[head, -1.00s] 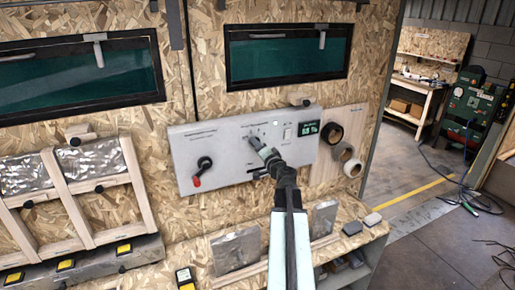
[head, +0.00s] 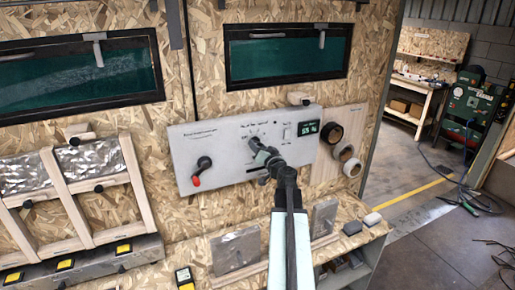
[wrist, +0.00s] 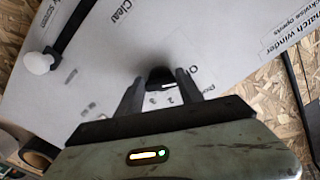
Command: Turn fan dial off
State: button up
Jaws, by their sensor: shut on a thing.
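The fan dial (wrist: 158,76) is a dark round knob on a pale control panel (head: 222,150). In the wrist view my gripper (wrist: 158,88) has one finger on each side of the dial and is shut on it. In the head view my gripper (head: 256,146) reaches the panel's middle, and the fingers and arm largely hide the dial. Printed numbers and marks sit around it, but I cannot read its setting clearly.
A red-tipped crank (head: 200,170) is on the panel's left. A switch (head: 287,133) and a green display (head: 308,129) are to the right. Tape rolls (head: 345,153) hang beyond them. A wooden shelf with upright metal plates (head: 236,250) lies below.

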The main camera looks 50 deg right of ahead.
dwell(0.3)
jog(key=o, duration=1.4)
jog(key=v, duration=0.7)
jog(key=shift+s+a, duration=0.2)
jog(key=shift+s, duration=0.15)
jog(key=shift+w, duration=0.1)
